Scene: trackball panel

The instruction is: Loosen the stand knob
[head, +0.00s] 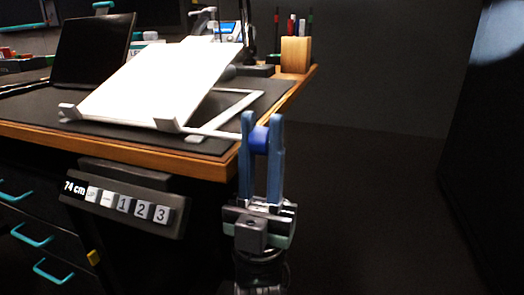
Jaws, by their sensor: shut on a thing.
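A silver-white tilted stand (150,85) sits at the near right corner of the desk, with its pale slanted plate facing up. The stand knob (260,139) is a round blue piece at the stand's right side, just off the desk edge. My gripper (261,138) points up in front of the desk corner. Its two blue-grey fingers are shut on the knob, one at each side of it. The finger on the left hides the place where the knob meets the stand.
A dark desk mat (25,108) covers the wooden desk (205,163). A height keypad (125,200) hangs under the front edge, beside drawers with teal handles (32,236). A wooden pen holder (295,54) stands at the back right. The floor right of the desk looks clear.

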